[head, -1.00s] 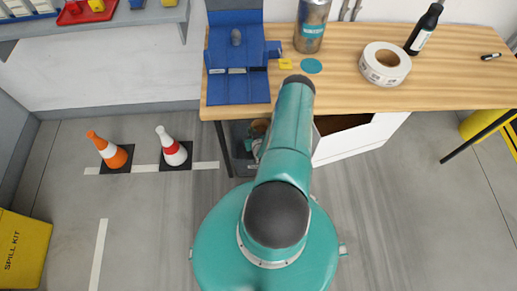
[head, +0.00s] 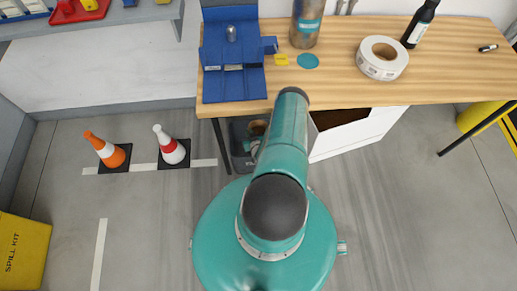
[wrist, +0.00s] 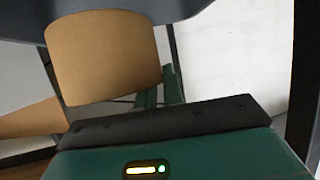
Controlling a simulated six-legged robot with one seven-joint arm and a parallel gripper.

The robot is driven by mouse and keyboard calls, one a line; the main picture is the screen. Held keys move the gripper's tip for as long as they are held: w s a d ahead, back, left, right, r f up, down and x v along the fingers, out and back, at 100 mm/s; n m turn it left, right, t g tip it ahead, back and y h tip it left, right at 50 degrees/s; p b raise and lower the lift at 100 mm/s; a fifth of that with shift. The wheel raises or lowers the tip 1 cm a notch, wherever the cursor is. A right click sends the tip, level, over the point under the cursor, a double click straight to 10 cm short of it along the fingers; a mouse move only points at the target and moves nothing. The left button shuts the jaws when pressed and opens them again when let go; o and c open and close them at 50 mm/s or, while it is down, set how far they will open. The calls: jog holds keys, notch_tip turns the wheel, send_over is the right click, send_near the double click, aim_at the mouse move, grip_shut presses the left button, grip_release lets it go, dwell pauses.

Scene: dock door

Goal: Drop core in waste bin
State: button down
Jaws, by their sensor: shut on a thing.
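The brown cardboard core (wrist: 103,57) fills the upper left of the wrist view, tilted a little, against the green fingers. My gripper (wrist: 160,92) is shut on it. In the head view, a small brown part of the core (head: 258,128) shows just left of my arm, below the workbench's front edge. My gripper there is mostly hidden by the arm. A dark grey bin (head: 239,162) stands on the floor under the bench, partly behind my arm. The core appears over or near its opening; the exact height cannot be told.
The wooden workbench (head: 345,85) holds a blue case (head: 232,85), a metal canister (head: 306,25), a label roll (head: 382,58) and a dark bottle (head: 420,25). An open white box (head: 355,137) is beneath. Two cones (head: 104,150) stand on the left floor.

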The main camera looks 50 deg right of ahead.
jog(key=c, duration=1.5)
grip_release()
jog(key=shift+w, duration=0.1)
jog(key=shift+o, duration=0.2)
jog(key=v, duration=1.3)
jog(key=shift+s+a, duration=0.2)
jog(key=shift+s, duration=0.15)
jog(key=shift+s+a, duration=0.1)
